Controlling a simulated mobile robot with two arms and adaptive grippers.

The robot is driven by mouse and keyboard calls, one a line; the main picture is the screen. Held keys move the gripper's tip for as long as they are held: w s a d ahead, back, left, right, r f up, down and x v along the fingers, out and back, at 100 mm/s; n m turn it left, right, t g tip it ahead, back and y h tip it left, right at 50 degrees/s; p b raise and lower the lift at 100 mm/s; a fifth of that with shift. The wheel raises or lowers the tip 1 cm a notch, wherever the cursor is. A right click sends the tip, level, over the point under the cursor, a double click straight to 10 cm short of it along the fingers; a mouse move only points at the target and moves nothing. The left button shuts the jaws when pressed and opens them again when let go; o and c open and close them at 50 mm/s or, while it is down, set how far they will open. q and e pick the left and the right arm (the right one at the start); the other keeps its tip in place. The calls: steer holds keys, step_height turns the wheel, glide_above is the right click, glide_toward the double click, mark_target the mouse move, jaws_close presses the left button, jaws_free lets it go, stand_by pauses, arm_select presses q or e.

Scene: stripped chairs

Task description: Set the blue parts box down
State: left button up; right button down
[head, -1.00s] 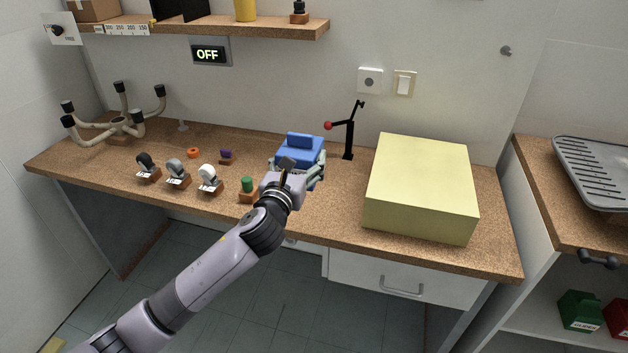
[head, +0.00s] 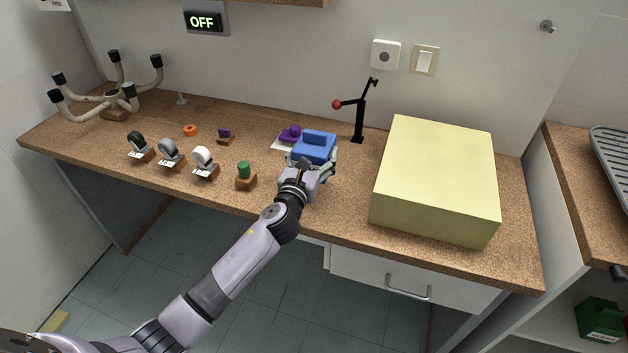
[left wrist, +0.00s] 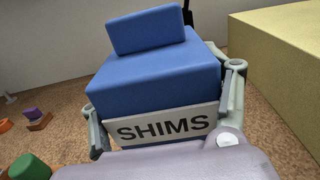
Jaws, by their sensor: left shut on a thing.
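The blue parts box (head: 314,149) is between the fingers of my left gripper (head: 311,166), over the right-middle part of the workbench. In the left wrist view the box (left wrist: 155,82) has a raised blue block on top and a white label (left wrist: 168,127) reading "SHIMS". The fingers lie along both its sides, shut on it. The box's underside is hidden, so I cannot tell whether it touches the bench. My right gripper is not in view.
A large pale yellow block (head: 438,175) stands to the right. A black stand with a red ball (head: 358,117) is behind the box, and a purple item (head: 290,133) on a white patch is just behind-left.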

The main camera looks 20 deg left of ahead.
arm_select(q)
steer(key=shift+f+b, duration=1.4)
steer(key=shift+f, duration=1.95)
steer(key=shift+f, duration=0.15)
steer(key=o, duration=1.4)
steer(key=shift+o, duration=0.2)
steer(key=s, duration=1.2)
steer(key=shift+s, duration=0.1)
